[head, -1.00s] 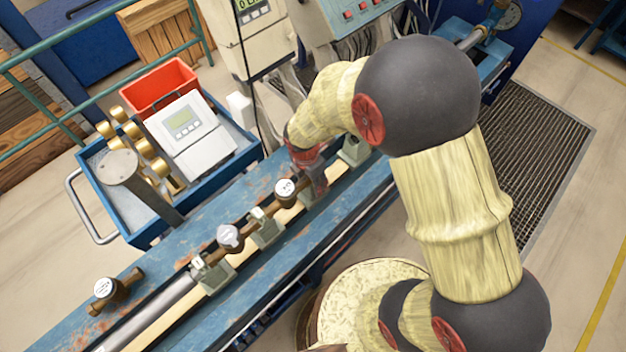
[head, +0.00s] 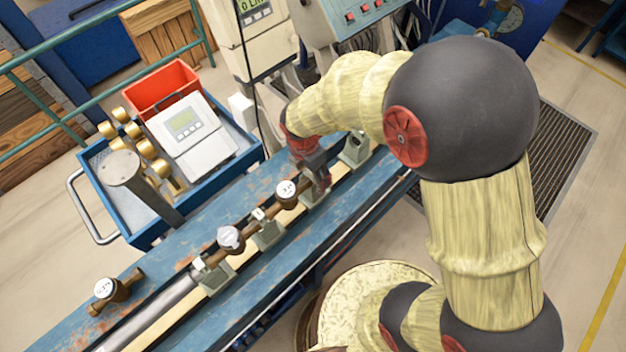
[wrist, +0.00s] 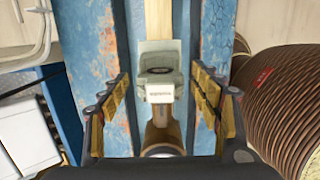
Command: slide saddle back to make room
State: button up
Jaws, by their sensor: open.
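A grey-green saddle (head: 313,196) sits on the bench rail, just beyond the upper-right end of a row of brass meters. In the wrist view the same saddle (wrist: 160,78) stands upright between my fingers, with an empty dark seat on top. My gripper (head: 322,178) points down over the rail there and partly hides the saddle. In the wrist view my gripper (wrist: 160,85) is open, with one finger on each side of the saddle and gaps on both sides. The end of a brass meter (wrist: 163,145) shows nearer the palm.
Another saddle (head: 355,150) stands farther up the rail, with a short gap between. A white-capped meter (head: 287,192) is close below my gripper, and more saddles (head: 268,235) follow. A blue trolley (head: 230,170) flanks the bench; grey consoles (head: 260,50) stand behind.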

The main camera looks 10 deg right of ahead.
jog(key=r, duration=0.6)
jog(key=shift+s+a, duration=0.25)
jog(key=shift+a, duration=0.05)
jog(key=shift+r, duration=0.15)
jog(key=s+d+r+m+t+b, duration=0.2)
jog(key=s+d+r+m+b, duration=0.2)
jog(key=s+r+m, duration=0.3)
jog(key=s+d+r+m+t+y+b, duration=0.1)
jog(key=s+d+r+m, duration=0.6)
jog(key=m, duration=1)
jog(key=s+t+b, duration=0.1)
jog(key=b, duration=0.1)
jog(key=shift+d+m+t+b, duration=0.15)
jog(key=shift+m+t+b, duration=0.2)
jog(key=shift+m+t, duration=0.05)
